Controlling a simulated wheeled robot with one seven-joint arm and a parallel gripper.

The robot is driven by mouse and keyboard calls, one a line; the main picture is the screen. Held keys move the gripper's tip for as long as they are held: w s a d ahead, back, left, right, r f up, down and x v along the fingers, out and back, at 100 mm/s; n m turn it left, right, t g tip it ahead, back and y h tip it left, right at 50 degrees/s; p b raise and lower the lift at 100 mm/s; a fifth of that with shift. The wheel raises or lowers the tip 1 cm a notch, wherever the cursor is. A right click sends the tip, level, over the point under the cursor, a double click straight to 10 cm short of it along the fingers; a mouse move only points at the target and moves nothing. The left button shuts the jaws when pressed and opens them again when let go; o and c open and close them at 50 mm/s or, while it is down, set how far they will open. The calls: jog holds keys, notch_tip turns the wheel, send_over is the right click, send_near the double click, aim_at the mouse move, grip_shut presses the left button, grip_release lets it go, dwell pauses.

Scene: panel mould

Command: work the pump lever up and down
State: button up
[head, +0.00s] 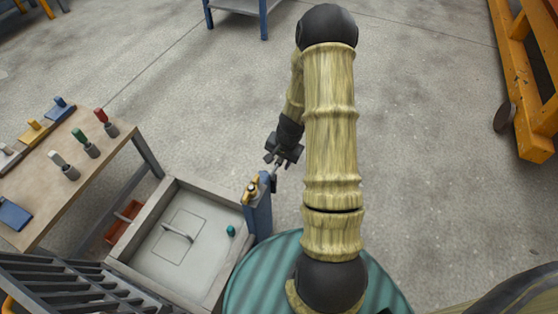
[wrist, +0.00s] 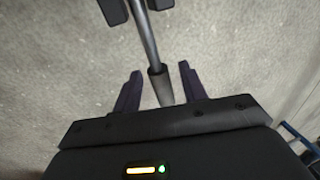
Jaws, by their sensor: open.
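The pump (head: 259,214) is a narrow blue upright body at the right corner of a grey tray, with a yellow part on top. Its lever (head: 274,174) is a thin rod rising from the pump towards my gripper (head: 284,157). In the wrist view the lever (wrist: 147,40) is a grey rod with a thicker dark grip at its end. The grip lies between the two dark fingers of my gripper (wrist: 159,85), with a gap on both sides. My gripper is open and around the grip, not closed on it.
The grey tray (head: 196,188) holds a plate with a handle and a small teal object. A wooden table (head: 50,190) with several coloured-handled tools stands at left. A dark slatted grate (head: 60,285) is at lower left. A yellow frame (head: 535,90) stands at right. Open concrete floor lies beyond.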

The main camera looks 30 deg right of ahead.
notch_tip(320, 180, up, 16)
jog(key=s+d+p, duration=0.1)
jog(key=s+p, duration=0.1)
jog(key=p, duration=0.5)
jog(key=shift+s+d, duration=0.15)
jog(key=shift+d, duration=0.2)
jog(key=shift+s+f, duration=0.1)
jog(key=shift+s, duration=0.1)
jog(key=shift+c, duration=1.2)
jog(key=shift+a+r, duration=0.2)
jog(key=shift+r, duration=0.05)
jog(key=c, duration=0.4)
jog(key=a+r+n, duration=0.1)
jog(key=a+r, duration=0.1)
jog(key=r, duration=0.1)
jog(key=s+a+r+n+p, duration=0.1)
jog(key=a+r, duration=0.1)
jog(key=s+a+r+n+p, duration=0.1)
jog(key=a+r+n, duration=0.1)
jog(key=r, duration=0.1)
jog(key=shift+s+a+r, duration=0.25)
jog(key=shift+a+r, duration=0.05)
grip_shut()
jog(key=s+a+r+n+h+p, duration=0.1)
jog(key=s+a+r+n, duration=0.5)
jog(key=r, duration=0.3)
jog(key=shift+s+a+t+p, duration=0.35)
jog(key=shift+s+t+p, duration=0.05)
jog(key=shift+s, duration=0.5)
